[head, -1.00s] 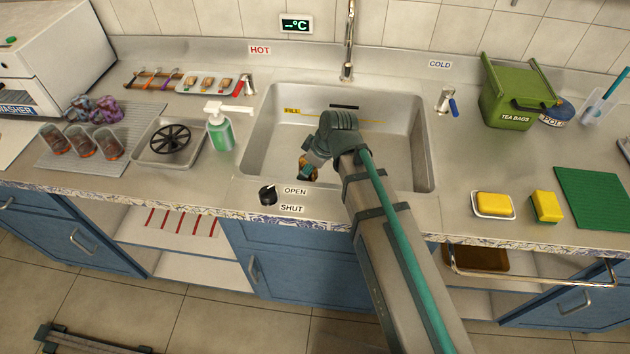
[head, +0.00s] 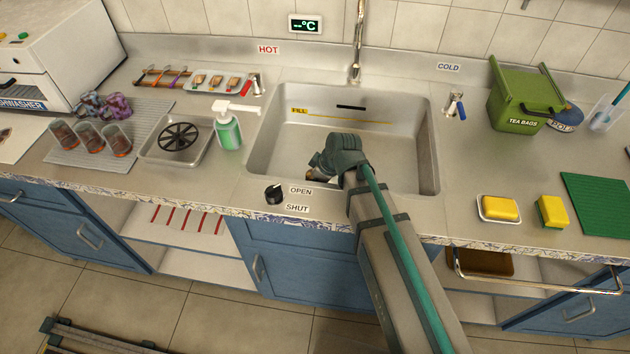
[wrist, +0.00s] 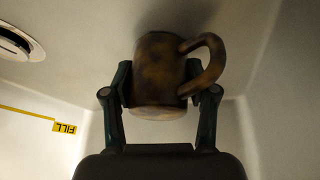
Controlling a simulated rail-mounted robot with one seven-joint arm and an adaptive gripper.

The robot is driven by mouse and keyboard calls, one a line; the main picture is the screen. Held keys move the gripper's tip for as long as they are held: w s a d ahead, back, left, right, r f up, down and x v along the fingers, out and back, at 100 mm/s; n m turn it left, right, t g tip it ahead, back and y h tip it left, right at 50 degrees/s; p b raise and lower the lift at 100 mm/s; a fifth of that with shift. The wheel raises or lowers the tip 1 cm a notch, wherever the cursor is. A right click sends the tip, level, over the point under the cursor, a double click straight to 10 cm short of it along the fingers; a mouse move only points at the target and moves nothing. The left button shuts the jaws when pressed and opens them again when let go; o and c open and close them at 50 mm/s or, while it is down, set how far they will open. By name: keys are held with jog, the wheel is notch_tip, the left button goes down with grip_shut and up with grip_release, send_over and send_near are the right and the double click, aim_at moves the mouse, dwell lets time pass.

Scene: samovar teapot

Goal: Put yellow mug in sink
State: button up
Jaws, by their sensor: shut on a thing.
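The mug (wrist: 160,72) is mottled dark yellow-brown, with its handle to the right in the wrist view. My gripper (wrist: 160,88) is shut on the mug's body, one finger on each side. In the head view my gripper (head: 318,175) is low inside the sink (head: 270,150), near its front left part. There my wrist hides most of the mug. The wrist view shows the sink floor close behind the mug; I cannot tell whether they touch.
The drain (wrist: 20,42) and the yellow FILL mark (wrist: 66,127) show in the wrist view. A soap bottle (head: 228,130) stands left of the sink. The OPEN/SHUT knob (head: 273,194) is at the front edge. The sink's right side is clear.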

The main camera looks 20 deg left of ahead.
jog(key=o, duration=1.4)
jog(key=shift+f, duration=0.1)
jog(key=shift+c, duration=0.2)
jog(key=v, duration=1.2)
jog(key=shift+a, duration=0.1)
